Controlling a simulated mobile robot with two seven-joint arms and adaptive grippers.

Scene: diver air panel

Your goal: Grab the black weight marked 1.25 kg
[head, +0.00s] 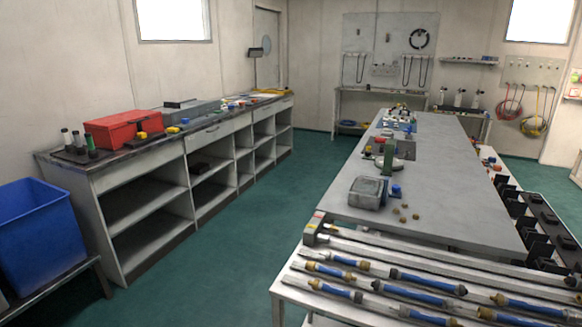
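No marking of 1.25 kg can be read on anything in the head view, so I cannot tell which thing is the black weight. Several small dark blocks (548,216) sit in a row on a dark strip at the right, beyond the right side of the long grey table. They are too small to read. Neither of my grippers is in view.
The long grey table (430,180) holds a grey box (367,192) and small parts. Blue-and-silver rods (345,273) lie on a white rack in front. A shelved bench (150,208) with a red toolbox (122,128) and a blue bin (38,235) stand left. Green floor (255,215) is clear between.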

